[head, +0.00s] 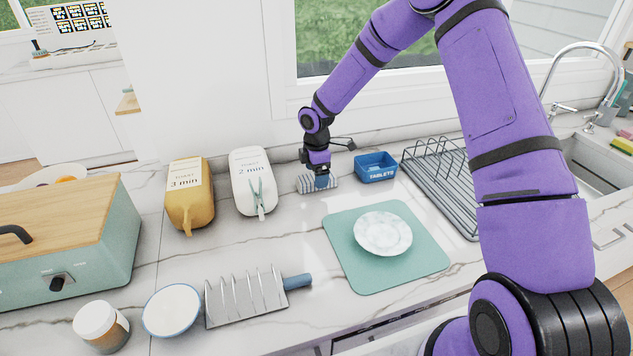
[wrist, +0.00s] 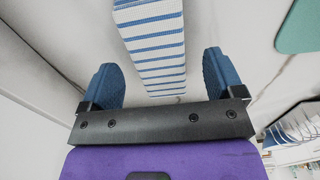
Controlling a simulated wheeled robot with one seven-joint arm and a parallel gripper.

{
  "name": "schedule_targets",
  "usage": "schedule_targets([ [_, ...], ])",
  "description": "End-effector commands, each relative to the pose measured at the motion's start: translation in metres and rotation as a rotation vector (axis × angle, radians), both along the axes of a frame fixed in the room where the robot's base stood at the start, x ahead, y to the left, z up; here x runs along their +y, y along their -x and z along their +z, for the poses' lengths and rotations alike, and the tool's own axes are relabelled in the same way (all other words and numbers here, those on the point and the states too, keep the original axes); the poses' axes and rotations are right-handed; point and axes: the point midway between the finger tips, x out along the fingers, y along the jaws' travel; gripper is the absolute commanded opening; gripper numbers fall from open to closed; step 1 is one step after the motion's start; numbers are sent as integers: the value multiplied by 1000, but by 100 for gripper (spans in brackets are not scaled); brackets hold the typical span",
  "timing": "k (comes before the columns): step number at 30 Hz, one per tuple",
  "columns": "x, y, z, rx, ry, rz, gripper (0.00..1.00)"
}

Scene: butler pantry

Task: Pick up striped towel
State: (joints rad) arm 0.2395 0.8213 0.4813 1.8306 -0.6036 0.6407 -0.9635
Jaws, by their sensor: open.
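The striped towel (head: 305,184) is white with blue stripes and lies folded on the marble counter near the wall, below my gripper. In the wrist view the towel (wrist: 155,50) runs from the top edge down between my gripper's two blue fingers. My gripper (wrist: 165,80) is open, with one finger on each side of the towel and a visible gap on both sides. In the head view my gripper (head: 322,181) hides part of the towel. I cannot tell how far the fingertips are above the counter.
A blue tablets box (head: 376,168) stands just right of the towel, with a wire dish rack (head: 440,180) beyond it. A white container (head: 252,180) and a yellow one (head: 190,195) stand left. A green mat (head: 345,262) with a plate (head: 382,233) lies in front.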

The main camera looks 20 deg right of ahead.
Motion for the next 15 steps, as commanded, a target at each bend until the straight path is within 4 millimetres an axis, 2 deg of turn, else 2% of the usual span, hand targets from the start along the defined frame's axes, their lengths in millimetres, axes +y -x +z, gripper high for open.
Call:
schedule_targets([
  [4, 0, 0, -18, 1, -1, 1, 87],
  [11, 0, 0, -20, -1, 0, 0, 87],
  [15, 0, 0, -19, -1, 0, 0, 57],
])
